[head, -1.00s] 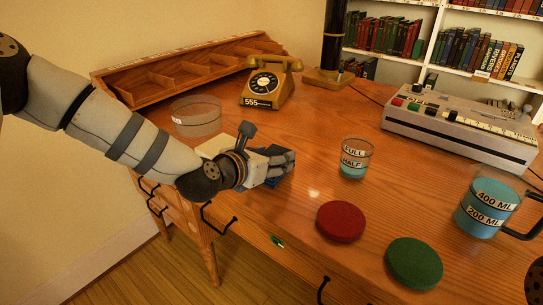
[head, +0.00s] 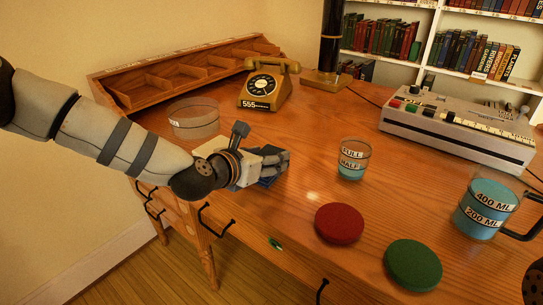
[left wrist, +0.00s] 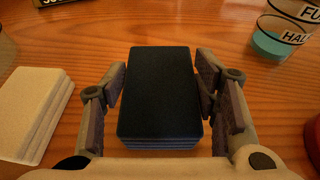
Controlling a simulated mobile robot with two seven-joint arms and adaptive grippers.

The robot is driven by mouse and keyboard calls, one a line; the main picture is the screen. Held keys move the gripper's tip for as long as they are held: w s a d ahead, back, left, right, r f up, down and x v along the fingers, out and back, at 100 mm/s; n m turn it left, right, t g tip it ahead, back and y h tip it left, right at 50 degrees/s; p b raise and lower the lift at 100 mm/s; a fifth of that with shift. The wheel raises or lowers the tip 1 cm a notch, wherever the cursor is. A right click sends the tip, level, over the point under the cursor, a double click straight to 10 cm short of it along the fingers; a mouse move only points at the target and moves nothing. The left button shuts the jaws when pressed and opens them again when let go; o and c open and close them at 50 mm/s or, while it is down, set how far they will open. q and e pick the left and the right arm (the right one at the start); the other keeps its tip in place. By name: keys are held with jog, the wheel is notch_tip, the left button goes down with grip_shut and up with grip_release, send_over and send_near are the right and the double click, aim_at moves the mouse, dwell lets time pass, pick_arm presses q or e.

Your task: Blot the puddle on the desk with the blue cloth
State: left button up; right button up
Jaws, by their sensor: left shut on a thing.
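The blue cloth (left wrist: 163,90) is a dark blue folded stack, lying flat between the fingers of my left gripper in the left wrist view. In the head view only a small blue part (head: 268,181) shows under my left gripper (head: 278,163). That gripper is low over the desk (head: 280,122), near its front left edge, and shut on the cloth's two sides. I cannot tell whether the cloth touches the desk. I cannot make out the puddle in either view. My right gripper is out of view.
A white folded cloth (left wrist: 32,112) lies left of the gripper. A clear bowl (head: 194,120) stands behind it. A small beaker (head: 352,160), red disc (head: 339,223), green disc (head: 413,264) and blue-filled jug (head: 484,210) stand to the right. A telephone (head: 268,86) is farther back.

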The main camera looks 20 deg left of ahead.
pick_arm(q)
jog(key=shift+s+d, duration=0.25)
jog(key=shift+s, duration=0.55)
jog(key=shift+w+d, duration=0.35)
jog(key=shift+d, duration=0.45)
jog(key=shift+w+a, duration=0.2)
jog(key=shift+a, duration=0.35)
jog(key=shift+r, duration=0.2)
jog(key=shift+r+p, duration=1.6)
jog(key=shift+r, duration=1.85)
jog(key=shift+f, duration=0.1)
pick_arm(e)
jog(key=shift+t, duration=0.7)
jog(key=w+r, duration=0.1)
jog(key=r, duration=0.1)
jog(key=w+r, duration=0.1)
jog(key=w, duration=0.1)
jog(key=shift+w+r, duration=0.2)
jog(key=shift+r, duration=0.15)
